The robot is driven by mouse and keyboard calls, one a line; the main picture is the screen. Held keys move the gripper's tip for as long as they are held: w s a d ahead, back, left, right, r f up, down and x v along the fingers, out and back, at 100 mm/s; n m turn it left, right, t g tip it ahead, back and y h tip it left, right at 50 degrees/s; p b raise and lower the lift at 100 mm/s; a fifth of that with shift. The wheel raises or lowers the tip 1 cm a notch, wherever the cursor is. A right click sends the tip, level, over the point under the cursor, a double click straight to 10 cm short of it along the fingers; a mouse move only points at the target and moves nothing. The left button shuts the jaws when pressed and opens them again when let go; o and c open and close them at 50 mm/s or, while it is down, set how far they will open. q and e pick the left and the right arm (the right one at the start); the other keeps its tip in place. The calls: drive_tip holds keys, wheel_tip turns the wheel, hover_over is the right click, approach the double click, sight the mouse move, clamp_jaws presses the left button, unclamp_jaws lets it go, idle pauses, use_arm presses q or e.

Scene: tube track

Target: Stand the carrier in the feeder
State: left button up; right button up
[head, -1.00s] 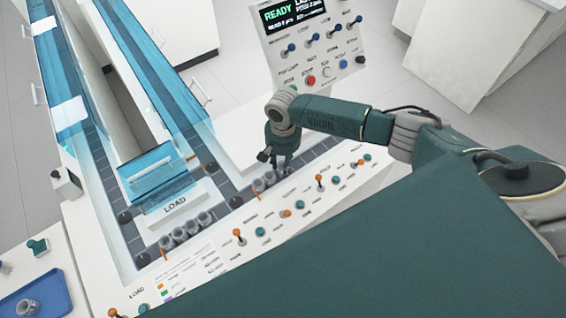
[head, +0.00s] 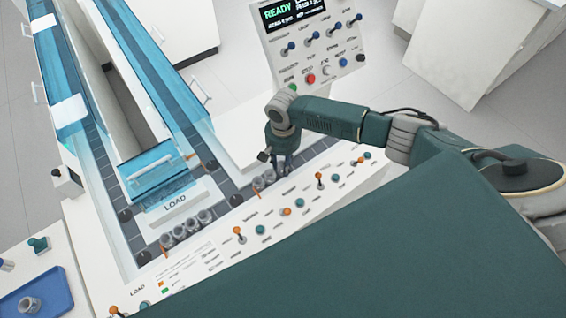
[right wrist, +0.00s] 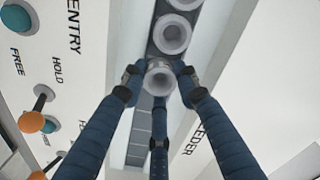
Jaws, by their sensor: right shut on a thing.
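My right gripper (head: 283,166) points down over the dark lane beside the switch panel in the head view. In the right wrist view its fingers (right wrist: 160,80) are shut around a grey ring-mouthed carrier (right wrist: 160,84). The carrier's mouth faces the camera, and it is in line with two similar carriers (right wrist: 172,35) in the lane. I cannot tell whether its base touches the lane. The feeder lane (right wrist: 139,135) runs on below the fingers, beside lettering ending in "EEDER". The fingers hide the held carrier's sides. My left gripper is not in view.
Several carriers (head: 186,228) stand in a row near the LOAD label. Another grey piece (head: 31,304) lies on a blue tray (head: 55,284). A panel with orange and teal knobs (head: 287,211) borders the lane. A READY display panel (head: 310,50) stands behind.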

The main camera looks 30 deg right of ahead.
drive_tip(key=shift+f, duration=0.2)
drive_tip(key=o, duration=1)
drive_tip(key=shift+c, duration=0.2)
drive_tip(key=shift+r, duration=0.1)
wheel_tip(320, 180, up, 12)
drive_tip(key=shift+s, duration=0.1)
idle(0.7)
